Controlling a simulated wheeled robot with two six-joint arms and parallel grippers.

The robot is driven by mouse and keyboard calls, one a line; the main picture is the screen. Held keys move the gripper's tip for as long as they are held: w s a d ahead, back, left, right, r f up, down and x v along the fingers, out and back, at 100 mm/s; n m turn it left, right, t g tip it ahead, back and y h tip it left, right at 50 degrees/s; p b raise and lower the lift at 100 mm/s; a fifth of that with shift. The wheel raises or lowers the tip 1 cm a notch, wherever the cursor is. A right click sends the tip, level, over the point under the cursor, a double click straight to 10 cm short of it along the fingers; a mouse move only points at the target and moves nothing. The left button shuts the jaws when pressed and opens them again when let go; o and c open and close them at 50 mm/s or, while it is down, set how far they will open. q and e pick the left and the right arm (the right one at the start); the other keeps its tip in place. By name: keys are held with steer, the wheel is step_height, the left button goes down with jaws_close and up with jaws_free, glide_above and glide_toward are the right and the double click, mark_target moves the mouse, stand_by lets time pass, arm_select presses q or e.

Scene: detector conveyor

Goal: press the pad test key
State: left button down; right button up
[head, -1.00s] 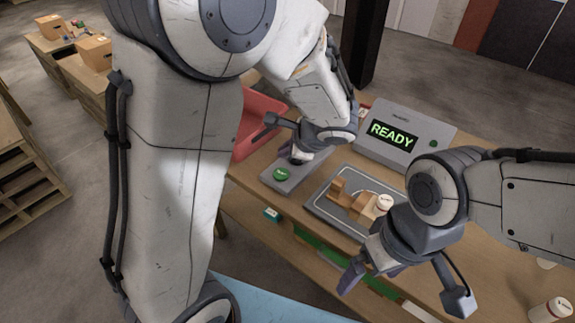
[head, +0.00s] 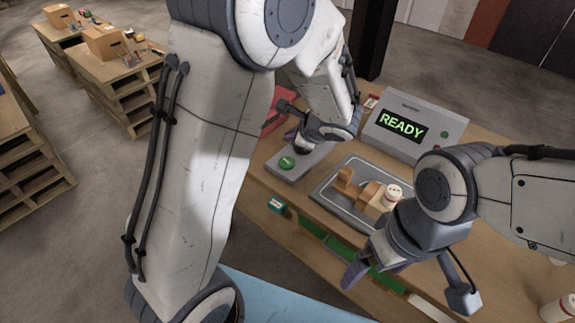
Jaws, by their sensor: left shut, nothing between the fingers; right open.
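The pad unit (head: 283,174) is a flat grey box on the wooden table, with a round green key (head: 287,162) on its near left part. My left gripper (head: 300,148) is shut and empty, pointing down over the far right part of the pad unit. Its fingertips look beside the green key, and whatever lies right beneath them is hidden. I cannot tell whether they touch the pad unit. A grey display box (head: 411,128) behind reads READY in green letters. My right gripper (head: 368,268) is open and empty near the table's front edge.
A grey tray (head: 325,194) right of the pad unit holds brown blocks (head: 370,193) and a white-capped bottle (head: 391,196). A red bin (head: 277,119) is partly hidden behind my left arm. Another white bottle (head: 558,308) stands at the lower right.

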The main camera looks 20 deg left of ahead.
mark_target(290, 164)
arm_select(q)
step_height(290, 164, down, 6)
steer(key=b, duration=0.4)
steer(key=shift+r, duration=0.25)
steer(key=shift+f+b, duration=0.3)
stand_by(1.3)
steer(key=shift+f+b, duration=0.4)
steer(key=shift+b, duration=0.1)
steer(key=shift+f+b, duration=0.45)
steer(key=shift+b, duration=0.05)
stand_by(0.5)
steer(key=shift+r, duration=0.1)
steer(key=shift+r+p, duration=0.65)
steer(key=shift+r, duration=0.15)
